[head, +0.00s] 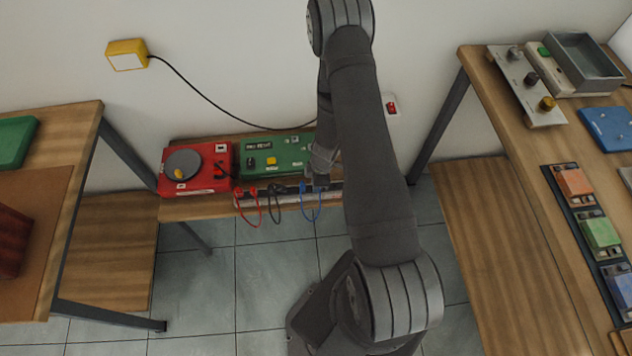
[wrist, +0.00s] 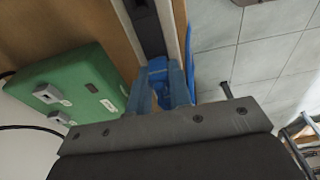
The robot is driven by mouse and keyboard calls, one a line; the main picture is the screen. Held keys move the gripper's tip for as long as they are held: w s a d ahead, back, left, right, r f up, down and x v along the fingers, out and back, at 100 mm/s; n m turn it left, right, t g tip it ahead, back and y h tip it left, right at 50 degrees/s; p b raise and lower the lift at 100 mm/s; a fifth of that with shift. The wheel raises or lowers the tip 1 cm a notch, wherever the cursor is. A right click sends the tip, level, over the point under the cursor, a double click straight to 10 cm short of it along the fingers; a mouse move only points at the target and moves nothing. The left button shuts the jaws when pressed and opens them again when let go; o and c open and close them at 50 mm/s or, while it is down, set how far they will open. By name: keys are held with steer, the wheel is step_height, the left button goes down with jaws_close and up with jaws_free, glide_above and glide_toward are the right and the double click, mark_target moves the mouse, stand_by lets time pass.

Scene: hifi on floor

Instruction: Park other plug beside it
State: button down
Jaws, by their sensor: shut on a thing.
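My gripper (head: 318,183) is at the right part of a dark rail (head: 335,189) on the front of the low wooden bench. It is shut on a blue plug, which shows between the fingers in the wrist view (wrist: 158,68). Another blue plug (head: 303,187) stands on the rail just left of my gripper. A blue cable (head: 311,219) hangs in a loop below the two. In the wrist view the held plug is over or at the rail (wrist: 147,25); whether it is seated cannot be told, as the fingers hide its lower part.
Red plugs (head: 239,190) and black plugs (head: 273,188) with looped cables share the rail to the left. Behind are a red turntable (head: 205,182) and a green box (head: 262,170). Desks stand left and right. The tiled floor (head: 265,270) in front is clear.

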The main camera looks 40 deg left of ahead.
steer(key=c, duration=1.2)
jaws_free()
steer(key=shift+c, duration=0.2)
steer(key=shift+r, duration=0.15)
step_height(320, 180, up, 22)
steer(key=w+d, duration=0.1)
steer(key=w, duration=0.1)
steer(key=shift+d, duration=0.4)
step_height(320, 180, down, 6)
steer(key=shift+f, duration=0.25)
steer(key=shift+s+a, duration=0.1)
